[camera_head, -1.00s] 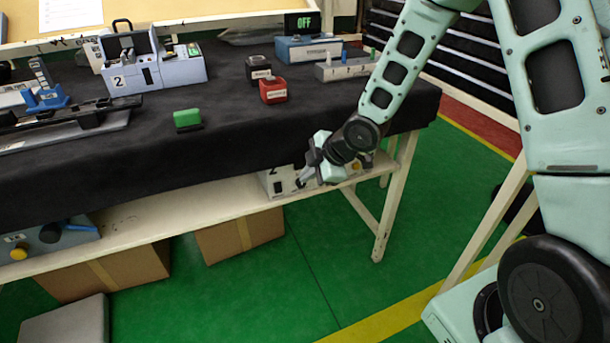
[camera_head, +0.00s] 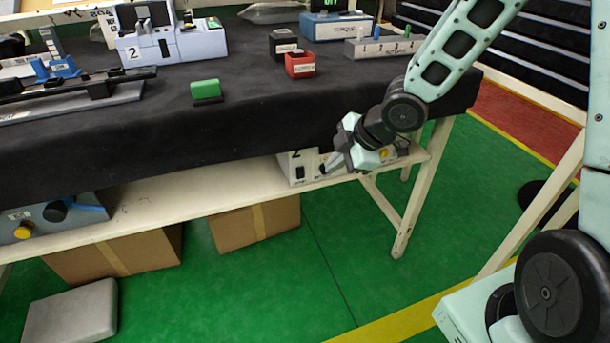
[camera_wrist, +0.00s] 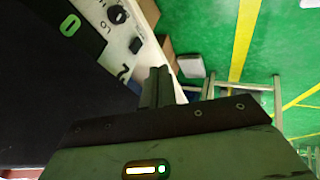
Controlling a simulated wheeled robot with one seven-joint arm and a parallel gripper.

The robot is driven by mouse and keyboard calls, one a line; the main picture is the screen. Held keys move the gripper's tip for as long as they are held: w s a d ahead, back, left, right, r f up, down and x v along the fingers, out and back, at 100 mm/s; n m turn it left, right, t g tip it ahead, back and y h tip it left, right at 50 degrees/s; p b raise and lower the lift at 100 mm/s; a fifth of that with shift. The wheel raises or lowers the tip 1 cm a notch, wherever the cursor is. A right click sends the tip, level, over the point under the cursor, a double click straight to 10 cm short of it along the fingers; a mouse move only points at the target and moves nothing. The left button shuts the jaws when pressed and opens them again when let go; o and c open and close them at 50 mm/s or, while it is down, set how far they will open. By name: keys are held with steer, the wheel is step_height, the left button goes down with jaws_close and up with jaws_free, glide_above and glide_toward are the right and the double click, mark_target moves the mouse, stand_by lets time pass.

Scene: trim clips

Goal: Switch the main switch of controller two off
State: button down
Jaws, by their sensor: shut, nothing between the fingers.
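A pale controller box marked 2 (camera_head: 297,166) sits on the lower shelf under the table, partly hidden behind my gripper. A small black switch (camera_head: 300,173) shows low on its front; its position cannot be read. In the wrist view, the box's pale face (camera_wrist: 122,50) shows a round black knob (camera_wrist: 117,14), a small dark switch (camera_wrist: 135,45) and the 2. My gripper (camera_head: 327,167) is shut and empty at the front of this box, right of the small switch. Its fingers (camera_wrist: 159,75) show beside the face; contact cannot be told.
The black-clothed table top (camera_head: 250,122) overhangs the shelf (camera_head: 190,200) just above my gripper. A light-blue device also marked 2 (camera_head: 185,42) stands on top. Another controller with a yellow knob (camera_head: 24,229) is at the shelf's left.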

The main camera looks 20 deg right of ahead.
mark_target(300, 173)
steer(key=shift+w+a+f+b, duration=0.6)
steer(key=shift+w+f+b, duration=0.35)
steer(key=shift+w+f, duration=0.5)
steer(key=shift+w+a+f+b, duration=0.55)
steer(key=shift+w+f+b, duration=0.45)
steer(key=shift+w+f, duration=0.4)
steer(key=shift+w+a+f+b, duration=0.6)
steer(key=shift+w+f+b, duration=0.35)
steer(key=shift+w+f, duration=0.5)
steer(key=shift+s+f, duration=0.15)
steer(key=shift+f, duration=0.1)
